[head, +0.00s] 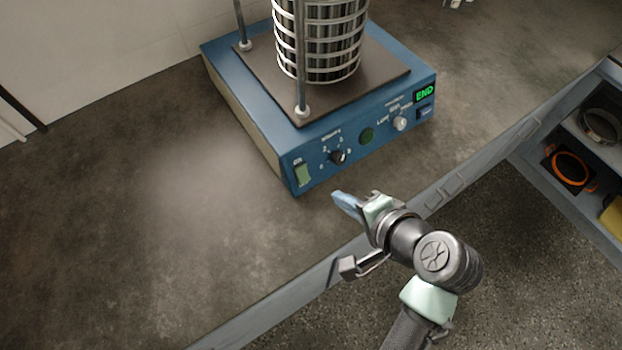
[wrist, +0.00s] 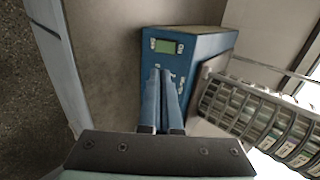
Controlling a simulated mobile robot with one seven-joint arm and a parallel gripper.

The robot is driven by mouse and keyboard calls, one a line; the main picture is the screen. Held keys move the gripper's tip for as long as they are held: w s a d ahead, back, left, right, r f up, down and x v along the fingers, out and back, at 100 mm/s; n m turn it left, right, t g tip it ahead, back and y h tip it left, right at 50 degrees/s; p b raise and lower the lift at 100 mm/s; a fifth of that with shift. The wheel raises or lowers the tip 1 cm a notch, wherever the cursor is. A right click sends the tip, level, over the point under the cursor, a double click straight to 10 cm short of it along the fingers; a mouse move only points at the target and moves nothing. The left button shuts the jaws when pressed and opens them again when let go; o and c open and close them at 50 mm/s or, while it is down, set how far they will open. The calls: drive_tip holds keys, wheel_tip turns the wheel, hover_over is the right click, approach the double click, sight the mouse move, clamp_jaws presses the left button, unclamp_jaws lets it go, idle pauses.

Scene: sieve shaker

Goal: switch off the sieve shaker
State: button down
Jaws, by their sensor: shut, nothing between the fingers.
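The sieve shaker (head: 352,149) is a blue box on the bench with a stack of sieves (head: 320,45) on its plate. Its front panel has a pale green ON rocker switch (head: 303,174) at the left end and a lit green END display (head: 425,94) at the right. My gripper (head: 337,195) is shut and empty, just in front of the panel's left half and apart from it. The wrist view shows its blue fingers (wrist: 161,74) together, pointing toward a green rectangle (wrist: 166,46) that looks like the switch. Whether the switch is pressed in is hard to tell.
Between switch and display, the panel carries a black knob (head: 338,156), a round green button (head: 367,136), a grey knob (head: 400,123) and a small blue switch (head: 426,112). The bench (head: 130,210) is clear at left. A shelf unit (head: 580,130) stands at right.

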sight(304, 181)
drive_tip(key=x, duration=1.3)
drive_tip(key=shift+w+a+f, duration=0.2)
drive_tip(key=shift+f, duration=0.05)
drive_tip(key=shift+f+b, duration=0.4)
drive_tip(key=shift+b, duration=0.2)
drive_tip(key=shift+a+f+t+y+b, duration=0.1)
drive_tip(key=shift+f+t+y+b, duration=0.2)
drive_tip(key=shift+b, duration=0.5)
drive_tip(key=shift+r, duration=0.15)
drive_tip(key=shift+a+r+p, duration=0.1)
drive_tip(key=shift+p, duration=0.25)
